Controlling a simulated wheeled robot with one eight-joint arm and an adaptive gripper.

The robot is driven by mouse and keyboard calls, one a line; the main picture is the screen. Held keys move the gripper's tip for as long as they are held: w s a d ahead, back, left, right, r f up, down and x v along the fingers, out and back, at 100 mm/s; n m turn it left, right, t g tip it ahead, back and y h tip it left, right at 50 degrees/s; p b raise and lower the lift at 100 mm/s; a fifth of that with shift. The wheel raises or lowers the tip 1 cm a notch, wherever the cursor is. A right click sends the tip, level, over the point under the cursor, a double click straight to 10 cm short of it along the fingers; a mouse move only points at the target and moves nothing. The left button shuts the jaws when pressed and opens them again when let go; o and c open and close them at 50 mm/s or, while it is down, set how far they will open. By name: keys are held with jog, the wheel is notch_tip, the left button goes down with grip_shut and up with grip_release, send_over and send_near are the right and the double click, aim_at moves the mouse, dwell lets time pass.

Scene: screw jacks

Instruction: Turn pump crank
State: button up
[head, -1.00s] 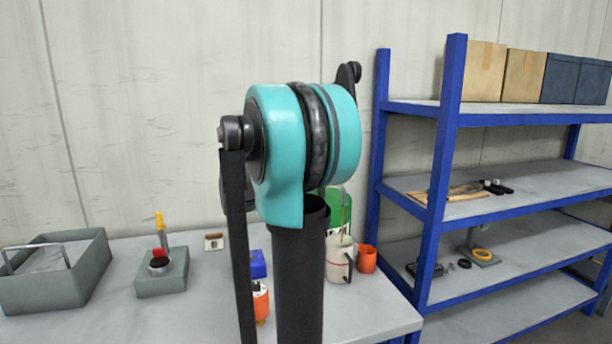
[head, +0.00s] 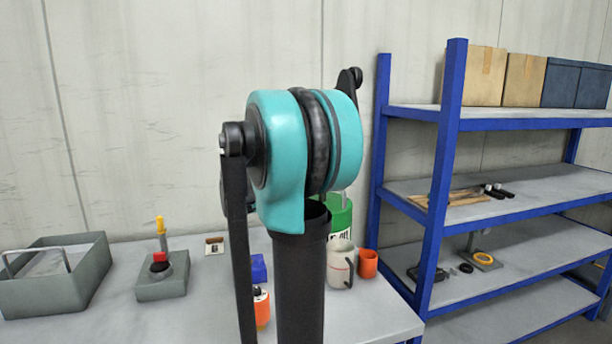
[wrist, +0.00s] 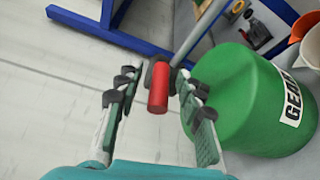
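A red crank grip (wrist: 158,88) on a dark joint at the end of a grey rod (wrist: 200,28) shows in the wrist view. A green drum (wrist: 245,95) with a white label reading "GEA…" stands to its right. My gripper (wrist: 157,80) is open, one finger on each side of the red grip, with visible gaps to both. I cannot tell how deep the grip sits between the fingers. In the head view the green drum (head: 340,212) is partly hidden behind my arm; the red grip and my fingers are hidden there.
A beige jug (head: 339,270) and an orange cup (head: 367,263) stand by the drum. A grey box with a lever (head: 162,285) and a grey tray (head: 50,290) are at left on the grey bench (head: 200,315). A blue shelf rack (head: 437,200) stands at right.

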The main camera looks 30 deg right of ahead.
jog(key=s+a+r, duration=0.1)
jog(key=a, duration=1)
jog(key=shift+s+a, duration=0.25)
jog(key=shift+a, duration=0.15)
